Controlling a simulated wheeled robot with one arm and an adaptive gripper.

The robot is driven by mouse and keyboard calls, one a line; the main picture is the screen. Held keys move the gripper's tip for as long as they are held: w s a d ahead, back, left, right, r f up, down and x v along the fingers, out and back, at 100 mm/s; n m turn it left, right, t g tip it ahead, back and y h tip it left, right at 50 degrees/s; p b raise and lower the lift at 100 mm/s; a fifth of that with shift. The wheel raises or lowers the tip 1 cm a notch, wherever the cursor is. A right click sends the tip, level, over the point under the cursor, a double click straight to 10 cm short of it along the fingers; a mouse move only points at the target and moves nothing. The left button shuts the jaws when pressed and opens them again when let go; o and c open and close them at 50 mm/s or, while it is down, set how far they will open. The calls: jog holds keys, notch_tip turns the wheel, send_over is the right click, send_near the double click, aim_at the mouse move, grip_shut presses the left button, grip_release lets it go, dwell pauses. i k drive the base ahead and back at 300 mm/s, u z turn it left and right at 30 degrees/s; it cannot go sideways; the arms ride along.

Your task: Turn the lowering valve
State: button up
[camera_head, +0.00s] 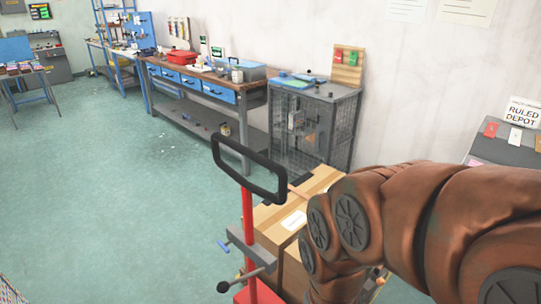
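A red lift cart stands at the bottom centre, with a red post (248,210) and a black loop handle (250,170) on top. On the post sits a grey bracket (250,250). A small lever with a blue grip (223,246) sticks out to the left. Below it, a rod ends in a black ball knob (223,287). I cannot tell for sure which of these is the lowering valve. My brown-covered arm comes in from the right and bends down beside the cart. My gripper is not visible, past the arm's lower bend.
Cardboard boxes (274,228) stand right behind the post, close to my arm. A wire mesh cabinet (335,126) and a workbench with blue drawers (220,92) line the wall. A grey cabinet (490,150) is at right. The green floor (110,200) on the left is clear.

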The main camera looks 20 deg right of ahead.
aim_at(223, 246)
jog(key=u, duration=3.8)
jog(key=k, duration=0.45)
jog(key=z, duration=1.3)
